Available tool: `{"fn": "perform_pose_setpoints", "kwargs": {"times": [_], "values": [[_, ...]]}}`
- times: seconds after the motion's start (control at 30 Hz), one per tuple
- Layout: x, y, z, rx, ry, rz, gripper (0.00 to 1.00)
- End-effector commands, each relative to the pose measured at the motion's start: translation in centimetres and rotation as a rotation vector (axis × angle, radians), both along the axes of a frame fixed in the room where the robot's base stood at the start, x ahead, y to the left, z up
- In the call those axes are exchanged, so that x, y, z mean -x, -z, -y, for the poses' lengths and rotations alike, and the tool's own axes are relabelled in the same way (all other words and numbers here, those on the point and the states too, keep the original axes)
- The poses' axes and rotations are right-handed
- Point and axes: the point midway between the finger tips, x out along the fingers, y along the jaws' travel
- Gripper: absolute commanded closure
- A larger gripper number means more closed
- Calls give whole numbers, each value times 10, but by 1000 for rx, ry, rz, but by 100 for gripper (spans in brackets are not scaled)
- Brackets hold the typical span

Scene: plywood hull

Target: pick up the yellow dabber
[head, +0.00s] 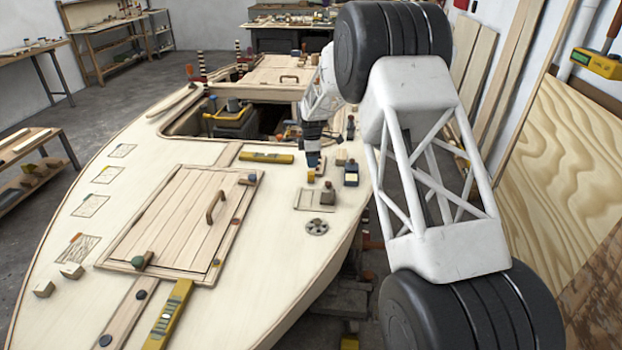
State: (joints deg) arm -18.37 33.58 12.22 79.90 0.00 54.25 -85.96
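A small yellow-orange block-like thing (311,177), which may be the yellow dabber, stands on the pale plywood deck right of the middle. It is too small in the head view to be sure of its shape. My gripper (313,163) points down just above it, with its dark fingers close to or touching its top. I cannot tell whether the fingers are around it, or whether they are open or shut. My arm comes in from the right and hides part of the deck's far right edge.
Close by are a dark jar (350,176), a small wooden block (341,157), a shallow tray (302,200) with a brown bottle (328,194), and a grey disc (317,227). A yellow level (266,157) lies left of my gripper. A plank hatch (170,220) has a raised handle.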

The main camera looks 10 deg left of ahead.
Motion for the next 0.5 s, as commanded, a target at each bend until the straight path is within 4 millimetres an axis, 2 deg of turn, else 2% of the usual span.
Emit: {"fn": "perform_pose_setpoints", "kwargs": {"times": [0.2,0.5], "values": [[1,18,0,0,0,-2,63],[0,22,0,0,0,-1,63]]}}
